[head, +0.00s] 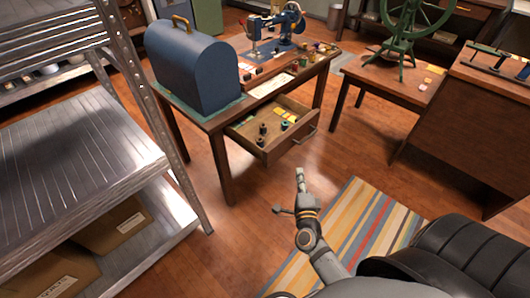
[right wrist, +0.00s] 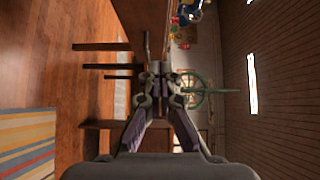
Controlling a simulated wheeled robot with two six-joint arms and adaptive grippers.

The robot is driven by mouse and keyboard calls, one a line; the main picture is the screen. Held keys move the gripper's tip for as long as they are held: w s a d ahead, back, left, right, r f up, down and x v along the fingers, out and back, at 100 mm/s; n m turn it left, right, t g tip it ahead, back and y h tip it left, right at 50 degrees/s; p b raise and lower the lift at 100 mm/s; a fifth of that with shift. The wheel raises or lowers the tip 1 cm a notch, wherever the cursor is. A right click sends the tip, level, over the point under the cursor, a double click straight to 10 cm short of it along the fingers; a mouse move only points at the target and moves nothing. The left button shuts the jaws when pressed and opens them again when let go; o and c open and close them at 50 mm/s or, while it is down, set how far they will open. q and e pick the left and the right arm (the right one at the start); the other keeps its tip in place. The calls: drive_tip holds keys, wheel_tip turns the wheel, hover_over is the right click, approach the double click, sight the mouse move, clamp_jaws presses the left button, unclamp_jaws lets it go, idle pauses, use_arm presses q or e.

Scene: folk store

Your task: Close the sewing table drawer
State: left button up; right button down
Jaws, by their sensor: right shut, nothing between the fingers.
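The wooden sewing table (head: 213,122) stands at the upper middle of the head view. Its drawer (head: 266,152) is pulled out, with its front toward the lower right and a handle (head: 304,134) on it. My left gripper is not in view.
A blue case (head: 196,72) and a blue sewing machine (head: 275,28) stand on the table. Metal shelving (head: 75,165) is close on the left. Floor before the drawer is open.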

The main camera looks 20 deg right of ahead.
approach(287, 140)
drive_tip(key=w+d, duration=0.2)
drive_tip(key=d, duration=0.2)
drive_tip(key=w, duration=0.1)
drive_tip(key=w+a, duration=0.1)
drive_tip(key=shift+w+a+f, duration=0.1)
drive_tip(key=shift+w, duration=0.3)
drive_tip(key=shift+w+a, duration=0.1)
drive_tip(key=shift+w, duration=0.2)
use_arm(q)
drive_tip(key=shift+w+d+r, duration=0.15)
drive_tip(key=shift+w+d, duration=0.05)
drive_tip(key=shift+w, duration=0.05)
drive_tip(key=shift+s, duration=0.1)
